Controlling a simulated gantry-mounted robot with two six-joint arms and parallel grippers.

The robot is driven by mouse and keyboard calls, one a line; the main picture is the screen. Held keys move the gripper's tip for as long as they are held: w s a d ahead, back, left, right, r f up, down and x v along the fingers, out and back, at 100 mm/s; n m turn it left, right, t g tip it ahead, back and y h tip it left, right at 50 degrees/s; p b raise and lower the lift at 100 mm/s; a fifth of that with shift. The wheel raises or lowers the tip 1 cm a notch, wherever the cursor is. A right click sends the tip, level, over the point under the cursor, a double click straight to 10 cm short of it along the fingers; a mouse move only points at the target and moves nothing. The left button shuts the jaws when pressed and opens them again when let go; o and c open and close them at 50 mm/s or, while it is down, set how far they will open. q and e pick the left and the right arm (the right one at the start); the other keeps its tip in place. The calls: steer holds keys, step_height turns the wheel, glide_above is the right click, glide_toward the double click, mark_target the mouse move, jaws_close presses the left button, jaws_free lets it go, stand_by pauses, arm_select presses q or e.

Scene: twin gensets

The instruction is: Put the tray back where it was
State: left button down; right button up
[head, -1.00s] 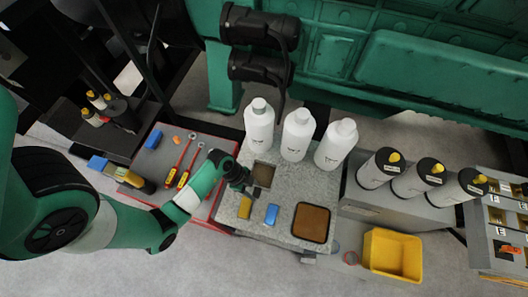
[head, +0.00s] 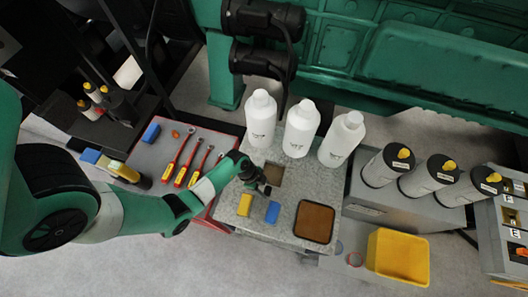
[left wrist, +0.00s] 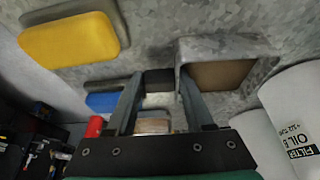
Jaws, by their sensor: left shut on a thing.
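A small square grey tray with a brown inside (head: 273,174) is at the worktop's back left, in front of the white bottles. It also shows in the left wrist view (left wrist: 225,75), right of my fingers. My left gripper (head: 262,187) is at its left side, shut on its edge, with a dark part between the fingers (left wrist: 158,85). I cannot tell whether the tray is lifted clear of the worktop. A larger dark-rimmed brown tray (head: 314,221) lies at the worktop's front right. My right gripper is not in view.
A yellow block (head: 246,204) and a blue block (head: 273,212) lie just in front of the gripper. Three white bottles (head: 299,130) stand behind. A red tool cart (head: 180,150) is left, a yellow bin (head: 398,257) right. Bare speckled worktop (head: 325,183) lies between bottles and larger tray.

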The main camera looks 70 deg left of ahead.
arm_select(q)
steer(key=shift+c, duration=1.4)
jaws_free()
steer(key=p+v, duration=0.5)
steer(key=v, duration=0.7)
steer(key=shift+w+r, duration=0.1)
